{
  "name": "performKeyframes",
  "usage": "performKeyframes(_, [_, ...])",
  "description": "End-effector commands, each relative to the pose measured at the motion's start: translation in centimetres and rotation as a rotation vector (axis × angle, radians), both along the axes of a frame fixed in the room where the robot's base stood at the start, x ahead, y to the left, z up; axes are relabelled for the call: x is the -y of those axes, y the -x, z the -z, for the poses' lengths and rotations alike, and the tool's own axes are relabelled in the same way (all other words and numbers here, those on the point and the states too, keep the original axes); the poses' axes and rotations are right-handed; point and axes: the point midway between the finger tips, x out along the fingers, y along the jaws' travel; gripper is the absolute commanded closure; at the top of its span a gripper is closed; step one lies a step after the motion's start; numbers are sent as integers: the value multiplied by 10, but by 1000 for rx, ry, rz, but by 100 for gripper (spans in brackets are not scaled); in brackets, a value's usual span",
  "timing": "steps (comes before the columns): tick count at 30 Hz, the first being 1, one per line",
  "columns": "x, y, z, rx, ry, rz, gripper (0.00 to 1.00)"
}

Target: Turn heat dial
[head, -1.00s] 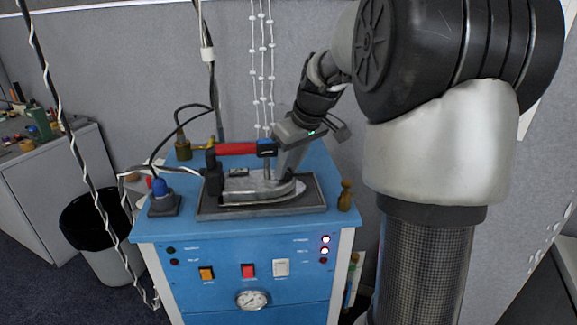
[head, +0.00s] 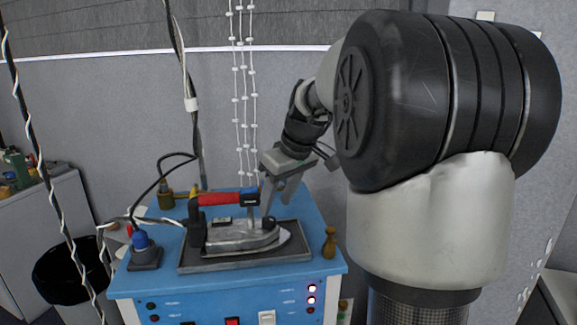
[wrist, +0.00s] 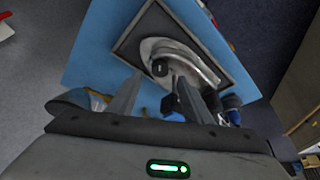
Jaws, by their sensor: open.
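A grey metal iron (head: 235,240) with a red, yellow and black handle (head: 222,199) lies on a dark tray (head: 245,262). A small black knob (head: 268,223), which looks like the heat dial, sits on the iron's top toward its pointed end. It also shows in the wrist view (wrist: 160,68), close to the line between the fingertips. My gripper (head: 275,200) is open above the front part of the iron, its fingers pointing down. In the wrist view my gripper's fingers (wrist: 158,84) are spread with nothing between them. I see no contact with the knob.
The tray rests on a blue cabinet (head: 220,285) with switches and lights on its front. A blue plug on a dark base (head: 143,250) stands left of the tray, a small brown figure (head: 330,243) right of it. Cables hang at the left and behind.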

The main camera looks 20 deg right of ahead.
Motion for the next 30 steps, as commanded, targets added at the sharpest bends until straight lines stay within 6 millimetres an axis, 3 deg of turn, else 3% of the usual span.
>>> performKeyframes(1, [2,5,-15,4,2,2,54])
performKeyframes(6, [7,20,-54,5,1,1,54])
performKeyframes(13, [13,36,-95,2,1,1,54])
performKeyframes(19, [15,43,-111,1,0,1,54])
performKeyframes(30, [15,44,-114,-1,0,-5,55])
